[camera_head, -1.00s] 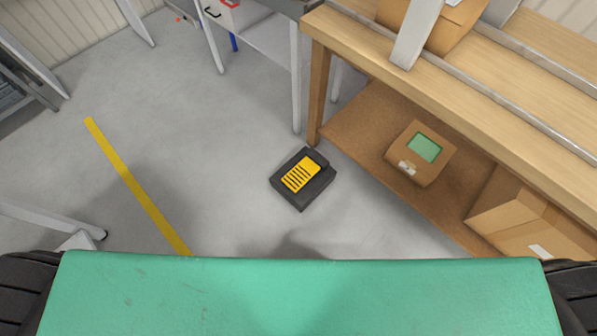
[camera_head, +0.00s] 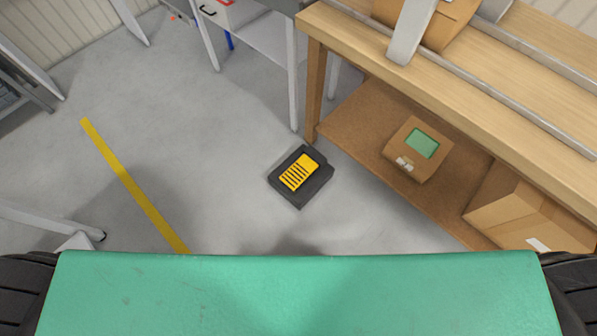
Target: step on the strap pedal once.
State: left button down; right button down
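The pedal (camera_head: 299,174) is a black floor unit with a yellow, black-striped tread. It sits on the grey floor in the middle of the view, close to the front leg of the wooden bench. Nothing touches it. Neither of my grippers shows. The green surface across the bottom is part of my own body, and the floor below it is hidden.
The wooden bench (camera_head: 455,75) stands at the right, with boxes on its lower shelf (camera_head: 355,121), including a cardboard box with a green label (camera_head: 412,155). A yellow floor line (camera_head: 133,184) runs at the left. The floor between line and pedal is clear.

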aim_at(294, 175)
jog(key=z, duration=0.65)
jog(key=i+j+z, duration=0.15)
jog(key=j+z, duration=1.2)
jog(key=j, duration=0.75)
jog(key=k+j+z, duration=0.1)
jog(key=j, duration=0.4)
jog(key=k+j, duration=0.1)
jog(key=j, duration=0.45)
jog(key=k+j, duration=0.1)
jog(key=j, duration=0.4)
jog(key=z, duration=0.05)
